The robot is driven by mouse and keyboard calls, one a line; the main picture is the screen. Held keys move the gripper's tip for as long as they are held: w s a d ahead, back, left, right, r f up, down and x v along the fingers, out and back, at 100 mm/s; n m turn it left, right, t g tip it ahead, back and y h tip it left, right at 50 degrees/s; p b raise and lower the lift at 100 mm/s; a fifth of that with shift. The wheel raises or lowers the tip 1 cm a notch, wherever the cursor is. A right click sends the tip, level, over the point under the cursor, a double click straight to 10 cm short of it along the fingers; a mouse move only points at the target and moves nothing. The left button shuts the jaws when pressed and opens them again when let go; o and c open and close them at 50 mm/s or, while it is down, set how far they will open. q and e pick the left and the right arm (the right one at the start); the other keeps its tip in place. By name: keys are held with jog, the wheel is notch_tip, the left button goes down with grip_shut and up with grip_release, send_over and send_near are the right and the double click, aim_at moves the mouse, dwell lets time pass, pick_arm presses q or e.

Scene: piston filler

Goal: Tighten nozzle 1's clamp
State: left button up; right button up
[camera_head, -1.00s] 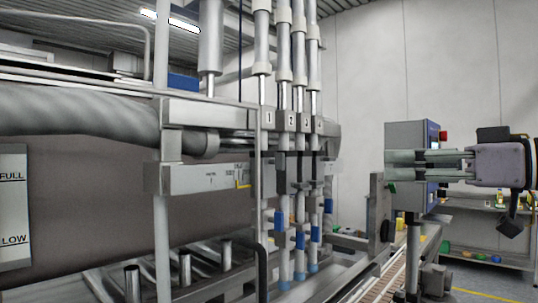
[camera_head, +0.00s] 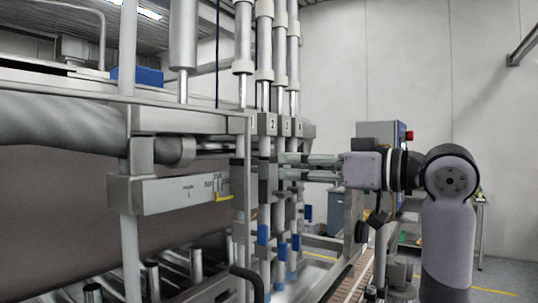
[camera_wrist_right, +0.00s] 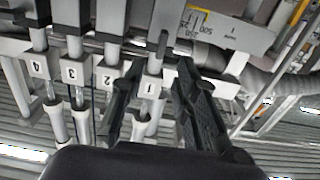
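Nozzle 1 (camera_wrist_right: 154,108) carries the label 1 and stands between my right gripper's fingers in the right wrist view. A small grey upright lever (camera_wrist_right: 163,44), possibly its clamp, shows between the fingertips. My right gripper (camera_wrist_right: 161,65) is open, and I see no contact with the lever. In the head view, my right gripper (camera_head: 281,166) reaches in from the right, level, and its tips overlap the nozzle columns below the number plates. Nozzle 1 (camera_head: 243,92) is the leftmost column there; its clamp cannot be told apart clearly. My left gripper is not in view.
Nozzle 2 (camera_wrist_right: 105,88), nozzle 3 (camera_wrist_right: 72,82) and nozzle 4 (camera_wrist_right: 39,72) stand close beside nozzle 1. A grey scale box (camera_head: 172,193) and a hose (camera_head: 62,120) lie left. A conveyor (camera_head: 356,279) runs below right. A control box (camera_head: 378,132) stands behind.

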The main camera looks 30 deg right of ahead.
aim_at(268, 164)
jog(key=p+x, duration=0.1)
jog(key=x, duration=0.4)
jog(key=shift+w+r, duration=0.15)
jog(key=shift+w+a+p, duration=0.2)
jog(key=shift+w+p, duration=0.1)
jog(key=shift+w, duration=0.1)
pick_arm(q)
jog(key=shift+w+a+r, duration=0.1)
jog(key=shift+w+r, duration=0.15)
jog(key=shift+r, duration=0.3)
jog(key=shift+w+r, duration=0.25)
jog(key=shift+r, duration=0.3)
pick_arm(e)
grip_shut()
